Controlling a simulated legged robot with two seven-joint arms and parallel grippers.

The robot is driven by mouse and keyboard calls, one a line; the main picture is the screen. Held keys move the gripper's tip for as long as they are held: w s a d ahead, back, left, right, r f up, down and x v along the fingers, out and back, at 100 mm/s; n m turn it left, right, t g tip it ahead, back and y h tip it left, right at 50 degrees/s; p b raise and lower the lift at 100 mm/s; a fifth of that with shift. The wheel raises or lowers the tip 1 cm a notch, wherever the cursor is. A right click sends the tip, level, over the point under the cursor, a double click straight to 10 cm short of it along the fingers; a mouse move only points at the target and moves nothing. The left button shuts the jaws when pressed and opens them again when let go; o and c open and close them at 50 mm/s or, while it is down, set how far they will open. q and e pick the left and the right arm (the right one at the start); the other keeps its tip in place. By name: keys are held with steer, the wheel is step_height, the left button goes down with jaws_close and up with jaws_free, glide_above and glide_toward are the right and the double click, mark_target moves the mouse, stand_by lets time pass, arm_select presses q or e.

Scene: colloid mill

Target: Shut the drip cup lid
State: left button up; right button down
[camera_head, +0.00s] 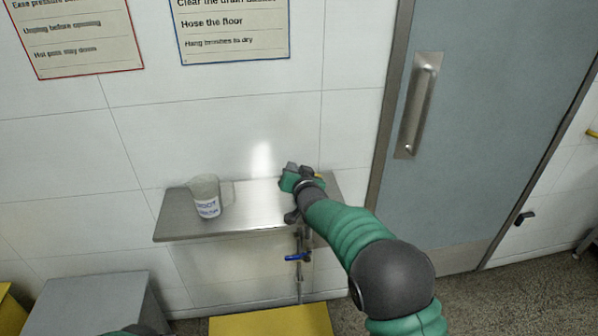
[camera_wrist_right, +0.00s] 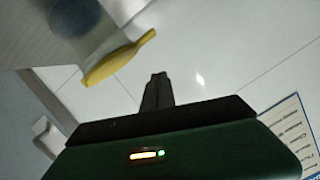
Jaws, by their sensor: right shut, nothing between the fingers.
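In the head view my right gripper (camera_head: 292,170) is over the right end of a metal shelf, small and partly hidden by its own wrist. In the right wrist view its fingers (camera_wrist_right: 157,90) are together and empty. A yellow bar (camera_wrist_right: 118,60) lies just left of the fingertips, apart from them in the picture, along the edge of a pale grey panel (camera_wrist_right: 45,38). A bit of yellow also shows beside the gripper in the head view (camera_head: 318,176). I cannot tell for certain which part is the drip cup lid, or its angle. My left gripper is out of view.
A labelled translucent jug (camera_head: 206,190) stands on the left part of the shelf (camera_head: 250,212). A blue-handled valve (camera_head: 298,257) is on a pipe below. A grey door (camera_head: 475,130) is right. A grey box (camera_head: 90,300) and yellow platform (camera_head: 270,322) are below.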

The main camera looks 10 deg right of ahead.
steer(key=f+n+b, duration=0.1)
steer(key=a+f+n+h, duration=0.1)
steer(key=f, duration=0.1)
steer(key=a+f+b, duration=0.1)
steer(key=shift+a+f+n+b, duration=0.15)
steer(key=shift+f+n+b, duration=0.15)
steer(key=shift+n+b, duration=0.1)
steer(key=shift+s+a+f, duration=0.1)
stand_by(0.3)
